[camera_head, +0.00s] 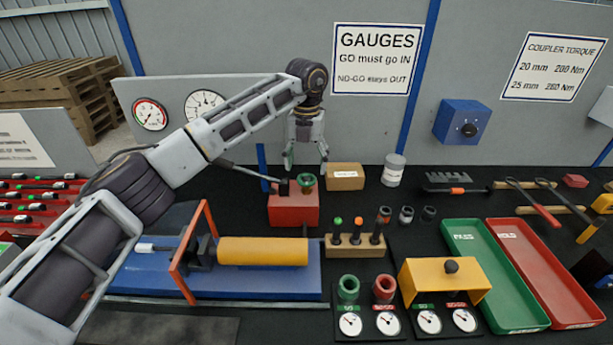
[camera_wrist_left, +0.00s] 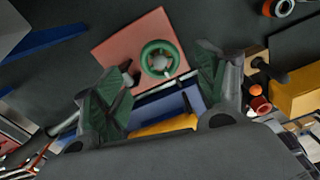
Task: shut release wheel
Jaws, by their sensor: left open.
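The green release wheel (camera_head: 306,182) sits on top of a red box (camera_head: 293,210) behind the blue base. My left gripper (camera_head: 306,163) is open and empty, pointing down above the wheel. In the left wrist view the wheel (camera_wrist_left: 160,58) shows as a green ring on the red box (camera_wrist_left: 115,45), between and beyond the two open green-padded fingers (camera_wrist_left: 162,75). I cannot tell the exact gap between fingers and wheel. My right gripper is not in view.
A blue base (camera_head: 160,278) carries a yellow cylinder (camera_head: 262,251) and an orange frame (camera_head: 192,255). A cardboard box (camera_head: 345,177) stands right of the wheel. A wooden rack (camera_head: 355,247) with several plugs stands in front. Green (camera_head: 478,272) and red trays (camera_head: 550,275) lie right.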

